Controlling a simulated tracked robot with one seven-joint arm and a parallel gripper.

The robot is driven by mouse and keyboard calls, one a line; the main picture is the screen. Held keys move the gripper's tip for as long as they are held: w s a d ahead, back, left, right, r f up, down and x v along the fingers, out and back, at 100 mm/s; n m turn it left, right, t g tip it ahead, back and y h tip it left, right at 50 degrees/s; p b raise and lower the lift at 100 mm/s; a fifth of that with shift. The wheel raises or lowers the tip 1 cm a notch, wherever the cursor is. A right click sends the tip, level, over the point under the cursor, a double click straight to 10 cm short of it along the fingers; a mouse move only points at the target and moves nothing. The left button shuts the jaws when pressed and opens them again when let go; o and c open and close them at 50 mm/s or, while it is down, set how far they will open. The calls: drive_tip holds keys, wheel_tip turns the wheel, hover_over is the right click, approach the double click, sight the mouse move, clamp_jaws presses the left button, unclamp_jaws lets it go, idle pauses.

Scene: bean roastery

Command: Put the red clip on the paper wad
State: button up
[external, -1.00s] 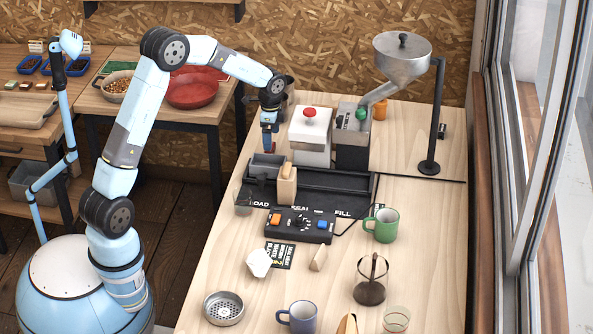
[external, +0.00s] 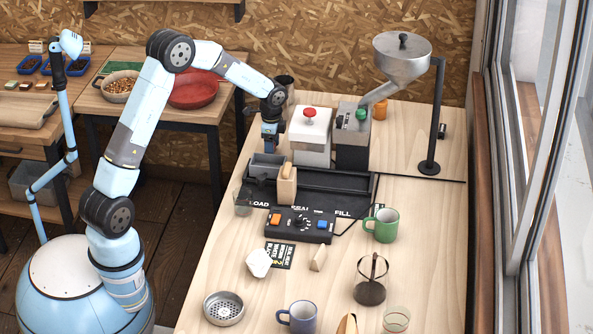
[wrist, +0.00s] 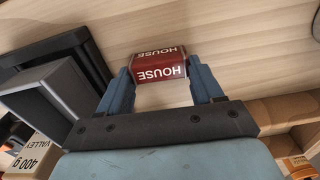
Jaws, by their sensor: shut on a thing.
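The red clip (wrist: 158,68), a small dark red block marked HOUSE, sits between my gripper's two blue fingers (wrist: 161,88) in the wrist view, and they are shut on it. In the external view my gripper (external: 270,143) points down at the far left of the long table, behind the grey bin and left of the white box. The clip is hidden or too small to make out there. The paper wad (external: 258,263) is a white crumpled lump on the table near the front left, beside a black printed card. It is well apart from my gripper.
A black tray (external: 335,200) with a grey bin (external: 266,160) and a tan bag (external: 287,184) lies between my gripper and the wad. A control box (external: 300,227) stands before it. A green mug (external: 382,225), sieve (external: 223,308) and blue mug (external: 300,317) stand nearby.

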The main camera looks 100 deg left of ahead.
drive_tip(key=c, duration=0.4)
drive_tip(key=shift+r, duration=0.55)
drive_tip(key=shift+c, duration=0.2)
wheel_tip(320, 180, up, 3)
drive_tip(key=shift+s+d+f, duration=0.15)
drive_tip(key=s+d+r, duration=0.9)
drive_tip(key=shift+s+d, duration=0.25)
drive_tip(key=shift+s, duration=0.15)
